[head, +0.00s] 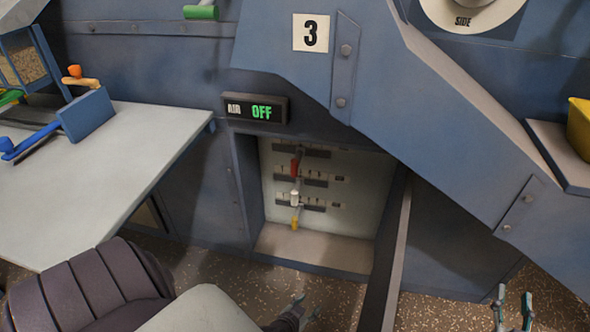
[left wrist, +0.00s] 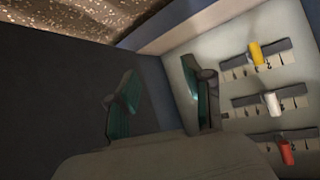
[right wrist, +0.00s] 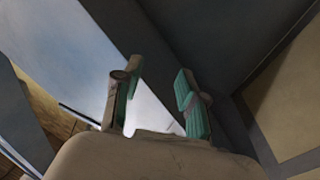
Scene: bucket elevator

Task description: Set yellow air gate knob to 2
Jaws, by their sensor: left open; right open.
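The yellow air gate knob (head: 295,223) is the lowest of three knobs on the pale panel (head: 345,185) inside a blue recess. In the left wrist view the yellow knob (left wrist: 257,54) shows at upper right on its dark slotted scale; the numeral it points at is too small to read. My left gripper (head: 300,311) is low in front of the recess, apart from the knob. In the left wrist view the left gripper (left wrist: 163,92) is open and empty, left of the knobs. My right gripper (head: 513,311) is open, empty and far right; its fingers show in the right wrist view (right wrist: 157,92).
A white knob (head: 295,198) and a red knob (head: 295,166) sit above the yellow one. The recess side walls and the sloping blue chute (head: 450,125) bound the space. A grey table (head: 90,190) stands left. The display (head: 255,109) reads AIR OFF.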

